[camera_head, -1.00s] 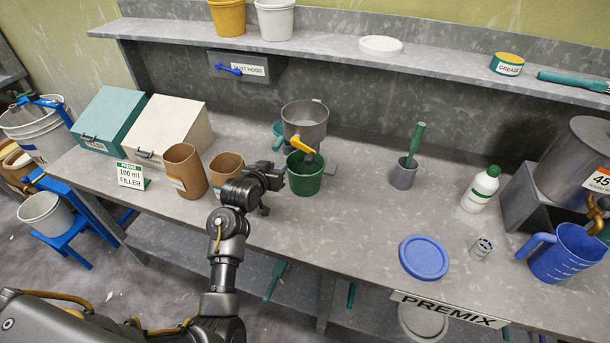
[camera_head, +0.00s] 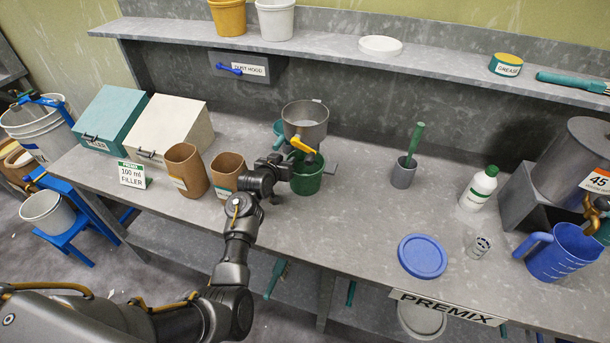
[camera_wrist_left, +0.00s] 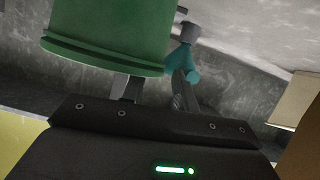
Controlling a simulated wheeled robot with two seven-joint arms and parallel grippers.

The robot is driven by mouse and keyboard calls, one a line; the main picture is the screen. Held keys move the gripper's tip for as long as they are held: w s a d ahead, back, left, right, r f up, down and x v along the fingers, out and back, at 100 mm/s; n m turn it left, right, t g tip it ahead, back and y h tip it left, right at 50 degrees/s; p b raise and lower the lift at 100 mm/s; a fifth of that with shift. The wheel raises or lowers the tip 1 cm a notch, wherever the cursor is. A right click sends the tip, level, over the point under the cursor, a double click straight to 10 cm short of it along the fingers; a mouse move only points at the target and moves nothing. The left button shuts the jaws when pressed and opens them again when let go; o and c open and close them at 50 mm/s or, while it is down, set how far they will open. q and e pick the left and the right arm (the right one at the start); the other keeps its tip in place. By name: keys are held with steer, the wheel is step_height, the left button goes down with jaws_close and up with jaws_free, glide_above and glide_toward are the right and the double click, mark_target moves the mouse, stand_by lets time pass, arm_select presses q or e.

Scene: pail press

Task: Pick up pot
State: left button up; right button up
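The pot is a green pail (camera_head: 308,179) standing on the bench under a grey metal hopper with a yellow lever. In the head view my left gripper (camera_head: 284,166) is at the pot's left side, at rim height, and partly hides it. In the left wrist view the pot (camera_wrist_left: 108,38) fills the upper left, its rim band close to the fingers. My left gripper (camera_wrist_left: 155,88) shows two dark fingers with a gap between them. One finger is partly hidden by the rim; the other is beside the pot. Contact cannot be told. My right gripper is not in view.
The grey hopper (camera_head: 305,122) stands directly above the pot. Two brown tubs (camera_head: 186,171) stand left of my gripper. The bench front middle is clear.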

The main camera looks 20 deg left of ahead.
arm_select(q)
jaws_close()
steer(key=shift+f, duration=0.1)
stand_by(0.3)
